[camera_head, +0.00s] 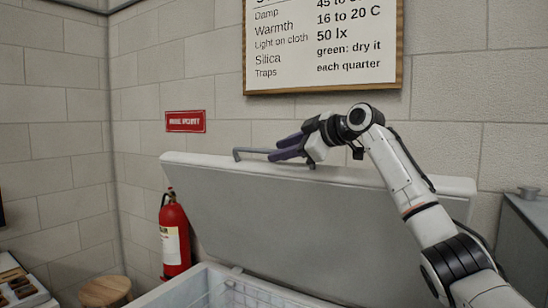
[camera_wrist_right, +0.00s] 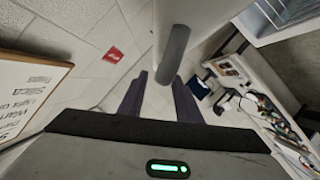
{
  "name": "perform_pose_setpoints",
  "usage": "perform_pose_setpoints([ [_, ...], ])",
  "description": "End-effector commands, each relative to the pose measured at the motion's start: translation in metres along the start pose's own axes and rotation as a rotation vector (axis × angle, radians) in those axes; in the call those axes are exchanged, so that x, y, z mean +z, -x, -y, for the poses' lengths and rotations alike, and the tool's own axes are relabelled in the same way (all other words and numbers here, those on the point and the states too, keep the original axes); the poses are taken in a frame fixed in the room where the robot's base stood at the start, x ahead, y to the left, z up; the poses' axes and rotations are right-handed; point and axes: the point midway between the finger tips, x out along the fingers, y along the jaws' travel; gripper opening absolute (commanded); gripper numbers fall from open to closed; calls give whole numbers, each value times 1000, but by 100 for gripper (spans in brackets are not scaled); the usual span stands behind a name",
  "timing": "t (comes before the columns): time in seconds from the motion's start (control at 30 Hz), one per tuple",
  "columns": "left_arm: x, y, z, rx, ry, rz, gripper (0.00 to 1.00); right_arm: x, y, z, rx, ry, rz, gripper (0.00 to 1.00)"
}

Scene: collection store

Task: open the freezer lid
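The freezer lid (camera_head: 310,225) is a grey-white panel, raised and tilted back towards the wall above the open freezer (camera_head: 205,287). A grey bar handle (camera_head: 250,152) sits along its top edge; the bar also shows in the right wrist view (camera_wrist_right: 173,55). My right gripper (camera_head: 280,150) is at the handle, its dark purple fingers beside the bar. In the right wrist view my right gripper's fingers (camera_wrist_right: 161,78) stand apart, with the near end of the bar at the gap between their tips. I cannot tell whether they touch it. My left gripper is not in view.
A red fire extinguisher (camera_head: 174,238) stands left of the freezer, near a round wooden stool (camera_head: 105,290). A tray of small items (camera_head: 20,285) is at the far left. A grey cabinet (camera_head: 525,230) stands at right. A framed sign (camera_head: 320,45) hangs on the wall behind.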

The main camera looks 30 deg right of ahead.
Motion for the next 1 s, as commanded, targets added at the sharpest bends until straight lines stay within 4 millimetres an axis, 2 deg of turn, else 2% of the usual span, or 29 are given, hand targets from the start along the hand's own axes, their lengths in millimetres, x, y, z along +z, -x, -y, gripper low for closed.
perform_pose_setpoints([
  [0.03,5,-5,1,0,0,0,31,3,11,1,5,1,-2,31],
  [0.2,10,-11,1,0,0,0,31,2,43,1,3,2,0,31],
  [0.4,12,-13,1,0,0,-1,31,1,64,1,0,-1,0,31],
  [1.0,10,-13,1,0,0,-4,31,0,66,0,0,-1,0,31],
])
